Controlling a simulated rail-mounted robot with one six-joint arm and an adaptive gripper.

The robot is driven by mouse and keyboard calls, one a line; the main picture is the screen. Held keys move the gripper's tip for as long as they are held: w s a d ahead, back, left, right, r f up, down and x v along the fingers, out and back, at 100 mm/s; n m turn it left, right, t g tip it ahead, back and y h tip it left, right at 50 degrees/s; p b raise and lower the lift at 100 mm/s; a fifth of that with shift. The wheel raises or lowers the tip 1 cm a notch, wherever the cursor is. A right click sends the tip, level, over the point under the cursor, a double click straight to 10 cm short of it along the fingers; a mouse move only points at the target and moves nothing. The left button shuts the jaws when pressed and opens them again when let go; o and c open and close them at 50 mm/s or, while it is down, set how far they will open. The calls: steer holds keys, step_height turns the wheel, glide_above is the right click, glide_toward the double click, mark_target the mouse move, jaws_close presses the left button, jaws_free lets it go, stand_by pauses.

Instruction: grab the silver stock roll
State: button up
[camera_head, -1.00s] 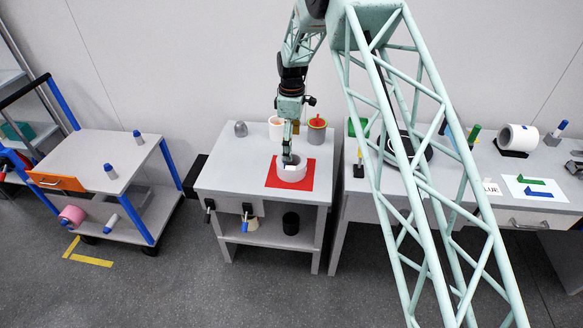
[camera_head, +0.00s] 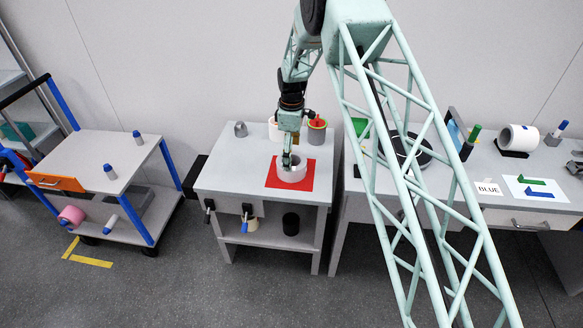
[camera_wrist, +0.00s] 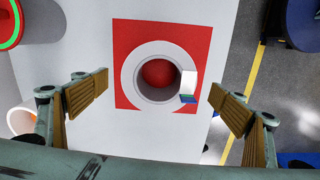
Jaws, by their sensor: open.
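A pale silver-white roll (camera_head: 291,174) stands on end on a red square mat (camera_head: 273,182) on the middle table. In the wrist view the roll (camera_wrist: 132,68) is a ring seen from above, with red showing through its round core and a white tab with a blue-green edge on its right side. My gripper (camera_head: 287,160) is over the roll in the head view. In the wrist view my gripper (camera_wrist: 157,97) is open and empty, its two tan-padded fingers wide apart on either side below the roll's image. The exact height gap is hard to tell.
Behind the mat stand a grey cone-like piece (camera_head: 240,129), a pale cup (camera_head: 274,130) and a red-rimmed grey cup (camera_head: 317,131). Another white roll (camera_head: 518,138) rests on a black stand on the right table. The front-left of the middle table is clear.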

steer(key=shift+w+f, duration=0.1)
steer(key=shift+f, duration=2.4)
steer(key=c, duration=1.4)
